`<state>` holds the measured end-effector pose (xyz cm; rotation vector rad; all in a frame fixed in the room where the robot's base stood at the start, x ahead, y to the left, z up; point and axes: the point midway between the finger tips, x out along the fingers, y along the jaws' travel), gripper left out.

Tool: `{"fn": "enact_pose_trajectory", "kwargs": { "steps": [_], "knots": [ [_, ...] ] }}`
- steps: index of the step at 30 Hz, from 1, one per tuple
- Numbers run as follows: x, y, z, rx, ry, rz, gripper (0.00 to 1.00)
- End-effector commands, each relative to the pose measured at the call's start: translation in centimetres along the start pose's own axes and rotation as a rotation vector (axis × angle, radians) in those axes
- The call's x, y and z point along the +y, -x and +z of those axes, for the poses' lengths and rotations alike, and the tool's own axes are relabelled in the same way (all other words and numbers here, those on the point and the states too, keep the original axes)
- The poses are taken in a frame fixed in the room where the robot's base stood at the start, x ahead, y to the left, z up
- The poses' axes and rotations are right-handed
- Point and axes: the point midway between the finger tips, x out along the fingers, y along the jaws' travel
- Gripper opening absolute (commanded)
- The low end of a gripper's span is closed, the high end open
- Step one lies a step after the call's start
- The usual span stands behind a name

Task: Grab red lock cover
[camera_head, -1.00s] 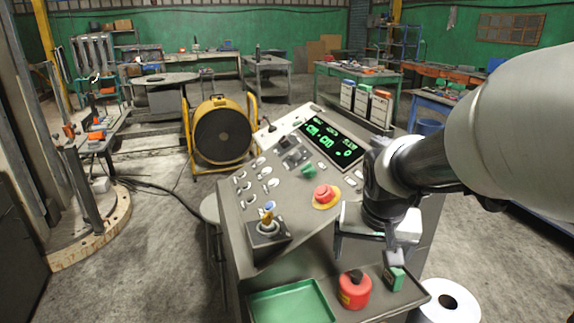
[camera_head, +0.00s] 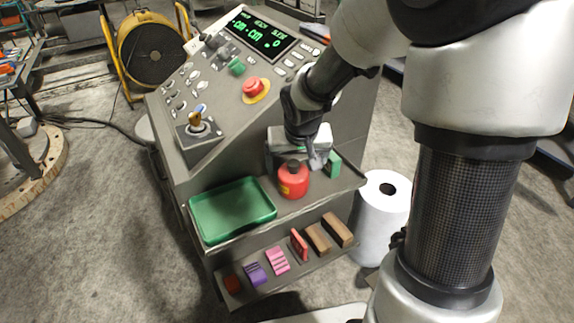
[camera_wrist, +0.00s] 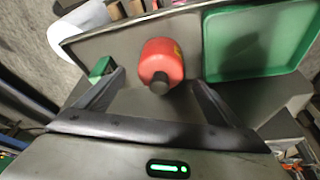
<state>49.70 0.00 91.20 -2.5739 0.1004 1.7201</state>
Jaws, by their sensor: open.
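A red rounded container with a black cap (camera_head: 293,182) stands upright on the console's upper shelf (camera_head: 335,184). It also shows in the wrist view (camera_wrist: 160,58), between and beyond my fingertips. A small flat red piece (camera_head: 299,245) sits on the lower shelf. I cannot tell for certain which of these red things is the lock cover. My gripper (camera_wrist: 158,80) is open and empty, its fingers spread toward the container.
A green tray (camera_head: 232,211) lies left of the container. A small green block (camera_head: 333,164) stands close on its right. The lower shelf holds pink, purple and brown blocks. The sloping console has a joystick (camera_head: 198,124) and a red button (camera_head: 253,87). A white roll (camera_head: 383,215) stands on the floor.

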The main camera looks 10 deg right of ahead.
Motion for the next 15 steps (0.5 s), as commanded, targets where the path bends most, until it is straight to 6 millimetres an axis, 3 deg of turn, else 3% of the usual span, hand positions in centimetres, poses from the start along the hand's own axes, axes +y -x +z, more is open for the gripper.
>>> {"fn": "enact_pose_trajectory", "kwargs": {
  "steps": [1, 8, 15],
  "knots": [
    [0.0, -1.1, 0.2, -0.002, 0.002, 0.0, 0.88],
    [0.0, -2.5, 0.1, -0.001, 0.001, 0.0, 0.88],
    [-0.2, -6.1, 0.7, -0.002, 0.0, 0.0, 0.88]
  ]
}}
